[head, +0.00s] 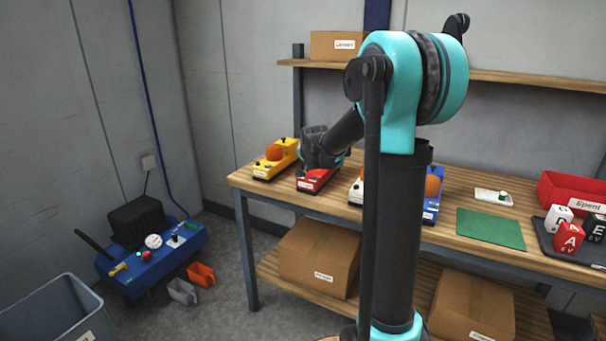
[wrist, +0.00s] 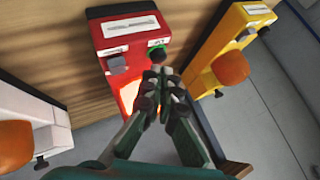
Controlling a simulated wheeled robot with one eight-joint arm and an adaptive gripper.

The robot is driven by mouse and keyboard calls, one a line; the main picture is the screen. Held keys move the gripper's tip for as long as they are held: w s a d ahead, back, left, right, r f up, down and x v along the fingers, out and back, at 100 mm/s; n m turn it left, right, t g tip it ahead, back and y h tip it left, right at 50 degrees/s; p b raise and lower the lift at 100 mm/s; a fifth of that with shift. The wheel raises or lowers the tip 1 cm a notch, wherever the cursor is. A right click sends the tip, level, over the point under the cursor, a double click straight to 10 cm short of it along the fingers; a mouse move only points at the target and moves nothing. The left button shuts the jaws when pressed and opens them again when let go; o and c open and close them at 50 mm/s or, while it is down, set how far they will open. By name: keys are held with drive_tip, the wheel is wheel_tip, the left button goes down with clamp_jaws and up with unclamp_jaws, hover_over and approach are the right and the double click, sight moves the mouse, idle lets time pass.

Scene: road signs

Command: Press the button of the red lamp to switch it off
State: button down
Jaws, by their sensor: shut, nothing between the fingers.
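The red lamp (wrist: 124,32) is a red box on the wooden table. In the wrist view it has white labels, a grey knob (wrist: 116,64) and a small round part with a green rim (wrist: 156,45). A bright orange-white glow (wrist: 128,95) shows on its face beside my fingers; its dome is hidden behind them. My gripper (wrist: 156,76) is shut and empty, its fingertips over the box just below the green-rimmed part. I cannot tell whether they touch it. In the head view the red lamp (head: 318,182) is partly hidden under my gripper.
A yellow lamp (head: 289,149) with an orange dome stands left of the red one. A white lamp (head: 356,191) and a blue lamp (head: 430,214) stand to the right, partly behind my arm. A green mat (head: 490,228) lies farther right. A shelf (head: 520,79) runs above the table.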

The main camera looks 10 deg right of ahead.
sight(306, 177)
drive_tip(key=shift+f, duration=0.1)
idle(0.4)
drive_tip(key=shift+f, duration=0.35)
drive_tip(key=shift+r, duration=0.55)
drive_tip(key=shift+r, duration=2.9)
